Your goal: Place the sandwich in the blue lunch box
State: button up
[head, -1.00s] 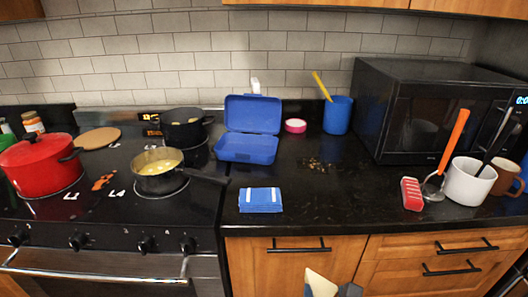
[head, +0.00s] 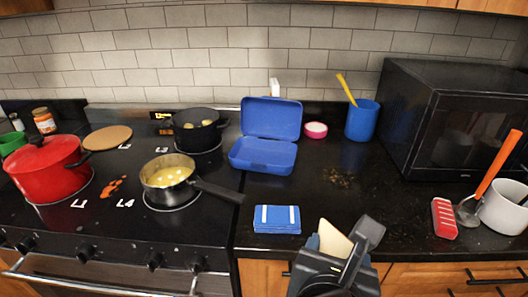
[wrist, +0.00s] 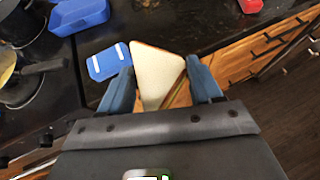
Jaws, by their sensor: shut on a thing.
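The sandwich (head: 335,240) is a pale triangular piece of bread held by my gripper (head: 345,240) low in the head view, at the counter's front edge. In the wrist view the sandwich (wrist: 157,72) stands between the two blue-grey fingers of my gripper (wrist: 160,82), which are shut on it. The blue lunch box (head: 264,152) is open on the counter right of the stove, its lid tilted up at the back and its tray looking empty. Part of the lunch box (wrist: 78,14) shows at the top left of the wrist view. My gripper is in front of the box and to its right.
A blue cup (head: 362,122) and pink-rimmed bowl (head: 316,130) stand behind. The counter right of the box is mostly clear.

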aim_at(273, 161)
jog(key=i, duration=1.2)
